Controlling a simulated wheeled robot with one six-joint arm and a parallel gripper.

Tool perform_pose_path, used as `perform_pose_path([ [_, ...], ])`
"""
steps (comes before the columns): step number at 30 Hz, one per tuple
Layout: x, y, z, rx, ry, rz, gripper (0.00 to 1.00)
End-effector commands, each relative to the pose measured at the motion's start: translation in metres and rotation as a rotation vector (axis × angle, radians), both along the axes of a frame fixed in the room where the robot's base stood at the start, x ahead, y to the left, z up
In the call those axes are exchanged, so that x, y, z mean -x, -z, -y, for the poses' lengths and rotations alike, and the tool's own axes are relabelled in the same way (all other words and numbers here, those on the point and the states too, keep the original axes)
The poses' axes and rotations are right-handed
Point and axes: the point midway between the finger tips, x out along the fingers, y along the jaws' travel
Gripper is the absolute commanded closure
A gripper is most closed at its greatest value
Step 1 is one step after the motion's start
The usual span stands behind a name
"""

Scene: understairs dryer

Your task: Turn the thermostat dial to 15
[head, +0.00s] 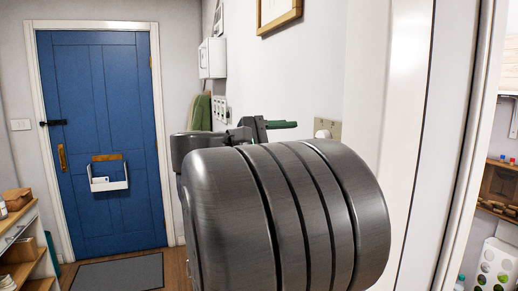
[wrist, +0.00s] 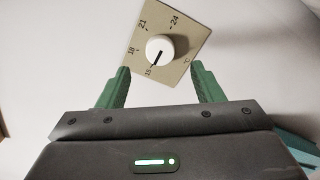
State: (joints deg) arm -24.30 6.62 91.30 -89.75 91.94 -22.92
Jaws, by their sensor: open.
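The thermostat is a beige square plate (wrist: 185,32) with a round white dial (wrist: 160,47), seen tilted in the wrist view. Printed numbers 15, 18, 21 and 24 run around the dial, and its dark pointer line points at or very near 15. In the head view, the plate (head: 335,129) and the dial (head: 322,130) show partly on the right wall behind my arm. My gripper (wrist: 162,70) is open and empty, its green fingers apart on either side below the dial. It also shows in the head view (head: 293,124), short of the plate.
My own grey arm fills the middle of the head view and hides part of the wall. A white door frame (head: 405,150) stands right of the thermostat. A white box (head: 212,58) and a picture frame (head: 278,14) hang on the wall. A blue door (head: 100,140) is at the back.

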Motion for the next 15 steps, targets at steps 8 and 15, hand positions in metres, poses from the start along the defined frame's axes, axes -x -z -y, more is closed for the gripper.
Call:
perform_pose_path([
  [8, 0.017, 0.002, -0.044, 0.0, -0.004, -0.001, 0.4],
  [15, 0.026, 0.0, -0.065, 0.0, -0.001, 0.0, 0.4],
])
